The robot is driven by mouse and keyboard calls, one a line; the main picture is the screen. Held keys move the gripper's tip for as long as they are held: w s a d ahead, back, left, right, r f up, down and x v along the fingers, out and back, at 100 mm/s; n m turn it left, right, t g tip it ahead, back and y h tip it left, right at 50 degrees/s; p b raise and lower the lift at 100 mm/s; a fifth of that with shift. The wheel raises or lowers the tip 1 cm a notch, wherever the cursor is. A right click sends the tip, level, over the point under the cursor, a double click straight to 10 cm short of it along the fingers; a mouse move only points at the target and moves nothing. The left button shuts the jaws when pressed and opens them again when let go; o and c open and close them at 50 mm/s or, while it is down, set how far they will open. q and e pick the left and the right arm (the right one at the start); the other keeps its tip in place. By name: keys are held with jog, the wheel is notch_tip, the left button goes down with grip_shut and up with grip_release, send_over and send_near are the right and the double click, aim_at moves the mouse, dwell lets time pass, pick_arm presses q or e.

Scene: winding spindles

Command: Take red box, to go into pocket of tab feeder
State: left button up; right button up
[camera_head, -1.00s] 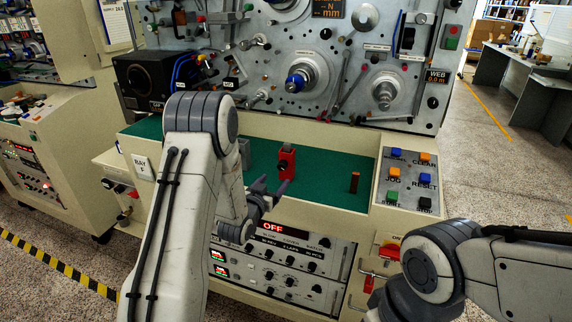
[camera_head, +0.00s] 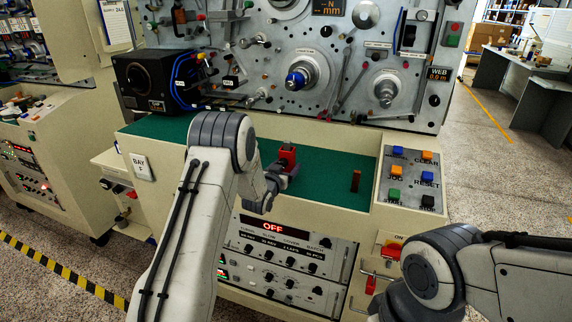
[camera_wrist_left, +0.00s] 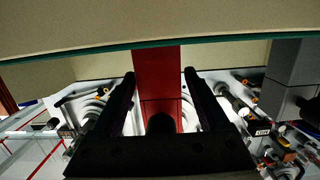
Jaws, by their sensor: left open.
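The red box (camera_head: 288,153) stands on the green work surface, with a dark part on its front. My left gripper (camera_head: 280,174) has reached it from the front. In the left wrist view, which looks upside down, the red box (camera_wrist_left: 157,62) shows between the two black fingers (camera_wrist_left: 159,76). The fingers are apart, with a narrow gap on each side of the box. I cannot tell how far they reach around it. I cannot identify the tab feeder or its pocket. My right arm shows at the lower right; its gripper is out of view.
A dark red upright piece (camera_head: 356,181) stands on the green surface (camera_head: 325,180) to the right. A button panel (camera_head: 408,178) lies beyond it. The machine face with spindles (camera_head: 300,75) rises behind.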

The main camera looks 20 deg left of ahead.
aim_at(283, 158)
pick_arm(q)
jog(key=c, duration=0.8)
jog(key=shift+r, duration=0.15)
jog(key=shift+r, duration=0.1)
jog(key=shift+r+p, duration=1)
jog(key=shift+r, duration=0.85)
jog(key=shift+s+a+b, duration=0.15)
jog(key=shift+s+b, duration=0.35)
jog(key=shift+s, duration=2.5)
jog(key=shift+s+a+b, duration=0.1)
jog(key=shift+s+b, duration=0.4)
jog(key=shift+s, duration=2.5)
